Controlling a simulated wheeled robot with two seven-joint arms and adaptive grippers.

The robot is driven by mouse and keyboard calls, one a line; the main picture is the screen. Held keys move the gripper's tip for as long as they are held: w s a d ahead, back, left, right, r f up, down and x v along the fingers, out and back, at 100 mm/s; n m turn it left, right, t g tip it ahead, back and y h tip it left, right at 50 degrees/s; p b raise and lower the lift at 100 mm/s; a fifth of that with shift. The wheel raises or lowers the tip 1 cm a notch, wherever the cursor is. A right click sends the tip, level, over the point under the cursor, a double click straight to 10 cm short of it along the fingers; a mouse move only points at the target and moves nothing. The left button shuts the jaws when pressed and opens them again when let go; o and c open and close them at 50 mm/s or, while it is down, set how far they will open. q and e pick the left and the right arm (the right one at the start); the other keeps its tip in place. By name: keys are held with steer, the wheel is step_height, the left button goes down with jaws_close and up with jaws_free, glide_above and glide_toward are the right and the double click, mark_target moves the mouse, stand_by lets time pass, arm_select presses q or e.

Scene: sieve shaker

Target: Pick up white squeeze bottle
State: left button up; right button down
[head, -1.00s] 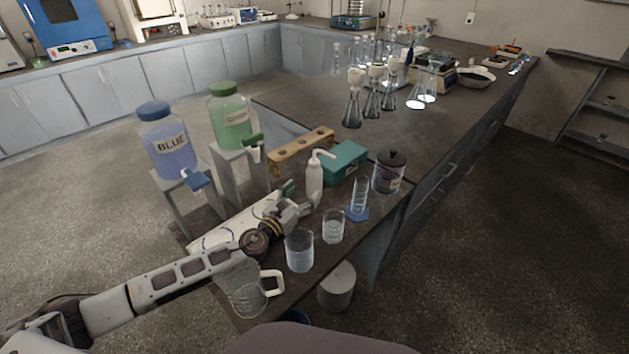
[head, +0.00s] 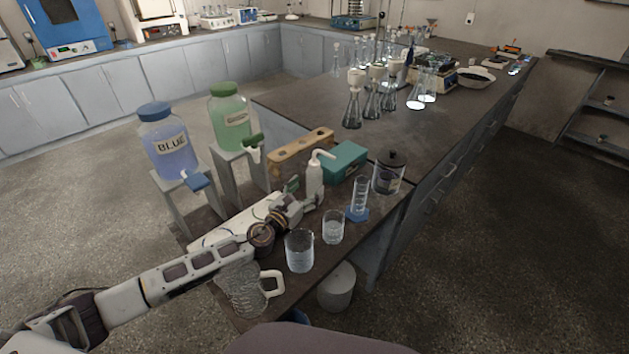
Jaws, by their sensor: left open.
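The white squeeze bottle (head: 315,180) stands upright on the dark bench in the head view, its bent spout pointing right. My left gripper (head: 306,196) is at the bottle's lower left, its fingers open. One finger shows at the bottle's left side and the other near its lower front. I cannot tell whether either finger touches it. My right gripper is not in view.
A teal box (head: 345,161) and a wooden rack (head: 300,146) stand behind the bottle. A graduated cylinder (head: 359,196), beakers (head: 333,227) (head: 299,250) and a glass jug (head: 243,288) stand close by. A dark-lidded jar (head: 389,173) is to the right.

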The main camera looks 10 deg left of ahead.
mark_target(315, 180)
arm_select(q)
steer(key=shift+x, duration=2.4)
steer(key=shift+d+r, duration=0.1)
steer(key=c, duration=0.7)
